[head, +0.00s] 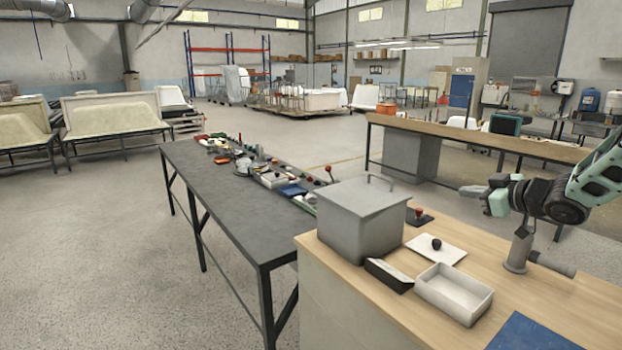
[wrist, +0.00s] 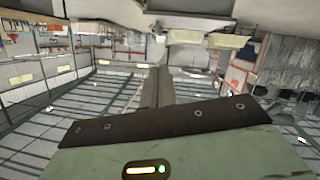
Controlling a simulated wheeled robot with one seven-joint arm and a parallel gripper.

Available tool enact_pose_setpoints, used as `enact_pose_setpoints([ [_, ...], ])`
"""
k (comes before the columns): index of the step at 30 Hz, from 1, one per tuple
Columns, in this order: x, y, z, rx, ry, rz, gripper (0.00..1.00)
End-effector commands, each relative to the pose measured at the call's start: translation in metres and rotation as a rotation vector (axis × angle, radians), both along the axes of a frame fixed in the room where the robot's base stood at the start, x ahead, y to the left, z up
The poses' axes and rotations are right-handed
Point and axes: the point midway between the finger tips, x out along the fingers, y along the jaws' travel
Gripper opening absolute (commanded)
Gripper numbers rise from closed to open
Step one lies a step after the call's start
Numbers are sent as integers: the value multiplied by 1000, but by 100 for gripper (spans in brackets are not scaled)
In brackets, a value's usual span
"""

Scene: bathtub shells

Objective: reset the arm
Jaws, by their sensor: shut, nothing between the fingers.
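My gripper (head: 470,190) is at the right of the head view. It is raised above the wooden-topped bench, points left, and is shut and empty. My mint-green and black arm reaches in from the right edge behind it. The wrist view shows the gripper's pale green body with a dark plate and the dark shut fingers (wrist: 157,88), with the hall appearing turned beyond them. Nothing touches the fingers in either view.
The wooden bench (head: 545,305) bears a lidded grey box (head: 360,225), a white tray (head: 454,291), a black-sided holder (head: 389,275), a white plate with a black knob (head: 436,249) and a grey stand (head: 519,245) below my gripper. A dark table (head: 215,190) with tools stands left.

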Motion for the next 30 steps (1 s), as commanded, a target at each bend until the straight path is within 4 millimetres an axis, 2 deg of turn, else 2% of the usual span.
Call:
enact_pose_setpoints([
  [8, -12, 64, 5, -38, 104, -68, 0],
  [11, -28, 94, 3, -61, 171, -98, 0],
  [14, -54, 131, -1, -92, 263, -126, 0],
  [17, -99, 171, -9, -136, 389, -150, 0],
  [18, -123, 187, -14, -158, 446, -154, 0],
  [20, -161, 207, -21, -195, 539, -160, 0],
  [21, -188, 218, -26, -220, 600, -161, 0],
  [25, -278, 241, -40, -306, 793, -150, 0],
  [27, -325, 248, -46, -354, 887, -136, 0],
  [30, -383, 250, -51, -414, 1004, -117, 0],
])
